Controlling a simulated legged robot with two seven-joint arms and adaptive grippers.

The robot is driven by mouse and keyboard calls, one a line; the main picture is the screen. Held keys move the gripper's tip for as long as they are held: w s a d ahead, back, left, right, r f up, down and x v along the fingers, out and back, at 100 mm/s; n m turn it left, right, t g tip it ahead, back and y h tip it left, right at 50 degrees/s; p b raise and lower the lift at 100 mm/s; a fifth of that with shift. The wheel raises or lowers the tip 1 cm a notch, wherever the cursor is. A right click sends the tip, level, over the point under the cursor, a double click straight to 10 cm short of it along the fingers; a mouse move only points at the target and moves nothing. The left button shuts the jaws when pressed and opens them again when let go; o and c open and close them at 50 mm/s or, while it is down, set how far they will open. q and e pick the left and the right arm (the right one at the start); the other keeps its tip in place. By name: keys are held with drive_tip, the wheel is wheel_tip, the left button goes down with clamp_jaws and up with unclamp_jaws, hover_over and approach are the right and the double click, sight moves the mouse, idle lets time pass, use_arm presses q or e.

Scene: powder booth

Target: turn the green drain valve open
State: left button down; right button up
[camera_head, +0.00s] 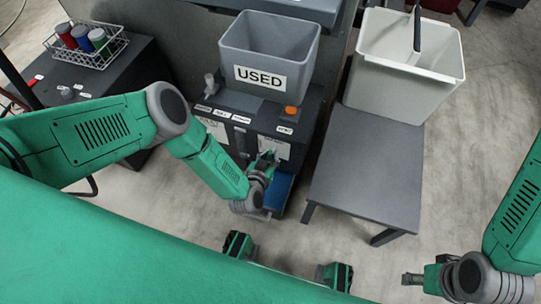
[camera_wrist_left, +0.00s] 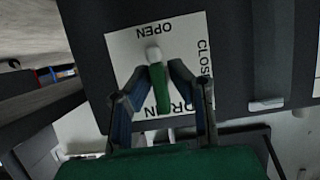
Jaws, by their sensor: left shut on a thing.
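The green drain valve handle (camera_wrist_left: 162,88) shows in the left wrist view in front of a white label plate (camera_wrist_left: 120,55). The plate reads OPEN at the picture's top and CLOSE, partly hidden, at the right; a partly covered word is below. The handle lies nearly upright in the picture, its white end near OPEN. My left gripper (camera_wrist_left: 161,98) is shut on the handle, one finger on each side. In the head view my left gripper (camera_head: 267,163) is at the front of the dark cabinet and hides most of the valve. My right gripper (camera_head: 412,279) is far from it at the lower right, too small to judge.
A grey bin marked USED (camera_head: 268,50) stands on the dark cabinet (camera_head: 238,105), with an orange button (camera_head: 291,112) near it. A low grey table (camera_head: 366,165) stands to the right, below a white bin (camera_head: 405,65). A wire basket (camera_head: 85,45) holds coloured jars.

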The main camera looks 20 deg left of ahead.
idle(0.4)
use_arm(q)
drive_tip(key=c, duration=1.6)
unclamp_jaws()
drive_tip(key=shift+s, duration=0.15)
drive_tip(key=v, duration=1.1)
drive_tip(key=shift+s, duration=0.4)
drive_tip(key=shift+r, duration=0.15)
